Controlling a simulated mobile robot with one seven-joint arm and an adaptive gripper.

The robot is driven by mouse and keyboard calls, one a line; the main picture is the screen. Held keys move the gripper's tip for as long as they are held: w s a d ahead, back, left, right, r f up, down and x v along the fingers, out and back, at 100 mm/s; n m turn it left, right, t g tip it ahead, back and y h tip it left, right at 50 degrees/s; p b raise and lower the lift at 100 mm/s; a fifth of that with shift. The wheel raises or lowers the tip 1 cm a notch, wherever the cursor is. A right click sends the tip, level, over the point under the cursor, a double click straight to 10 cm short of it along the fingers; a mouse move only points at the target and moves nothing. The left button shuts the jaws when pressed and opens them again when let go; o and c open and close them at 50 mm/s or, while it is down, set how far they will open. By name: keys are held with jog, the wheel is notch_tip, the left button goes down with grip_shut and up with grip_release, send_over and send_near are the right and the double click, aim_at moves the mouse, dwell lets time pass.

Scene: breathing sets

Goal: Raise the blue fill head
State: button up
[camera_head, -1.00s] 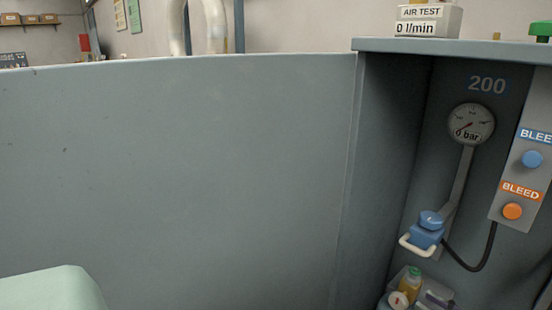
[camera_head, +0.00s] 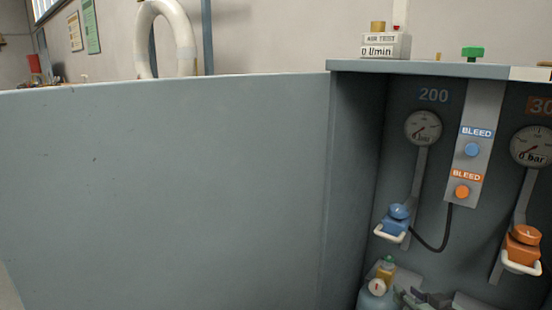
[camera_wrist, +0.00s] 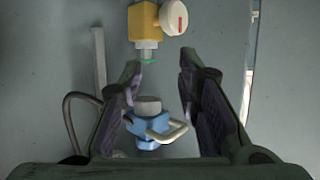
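The blue fill head (camera_head: 397,219) sits low in the cabinet, on a grey arm under the 200 gauge (camera_head: 423,127), with a white loop handle at its front. In the wrist view, which looks inverted, the blue fill head (camera_wrist: 150,127) and its handle lie between my gripper's two dark fingers, apart from both. My gripper (camera_wrist: 161,66) is open and empty. It is not visible in the head view. A yellow valve with a white knob (camera_wrist: 146,24) is beyond the fingertips; it also shows below the fill head in the head view (camera_head: 386,270).
An orange fill head (camera_head: 523,246) hangs to the right under a second gauge (camera_head: 533,147). A panel between them has blue (camera_head: 472,150) and orange (camera_head: 462,192) bleed knobs. A black hose (camera_head: 437,247) loops beside the blue head. A wide grey panel (camera_head: 165,190) fills the left.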

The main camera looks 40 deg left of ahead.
jog(key=s+a+r+m+t+h, duration=0.1)
jog(key=a+r+m+t, duration=0.2)
jog(key=r, duration=0.7)
jog(key=s+a+r+m+t+h, duration=0.1)
jog(key=a+r+t, duration=0.3)
jog(key=r, duration=0.5)
jog(key=s+a+r+n+y, duration=0.3)
jog(key=s+a+r+y, duration=0.3)
jog(key=s+r, duration=0.3)
jog(key=s+a+r+n+t+y, duration=0.1)
jog(key=s+a+r+n+y, duration=0.2)
jog(key=s+a+r+y, duration=0.3)
jog(key=s+a+r, duration=0.1)
jog(key=s+r, duration=0.3)
jog(key=s, duration=0.3)
jog(key=shift+p, duration=0.35)
